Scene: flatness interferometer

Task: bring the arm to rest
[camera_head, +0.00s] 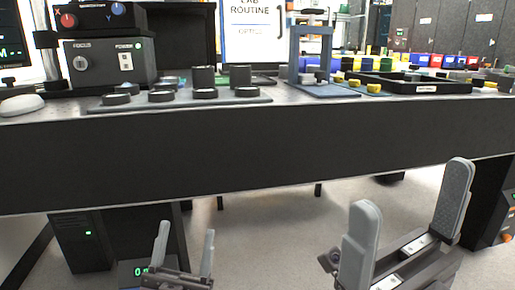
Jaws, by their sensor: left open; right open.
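My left gripper (184,252) is at the bottom of the head view, left of centre. Its two grey fingers stand apart with nothing between them. My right gripper (410,222) is at the lower right and looks larger. Its fingers are wide apart and empty. Both grippers show in front of and below the front edge of the bench (260,155), with the floor behind them. Neither holds anything. Most of both arms is out of view.
On the bench stand a control box (103,64) with knobs, a grey tray (180,103) with several dark round parts, a blue frame stand (312,60) and a black tray (425,85). A dark computer case (85,242) stands under the bench. Grey floor (270,235) shows between the grippers.

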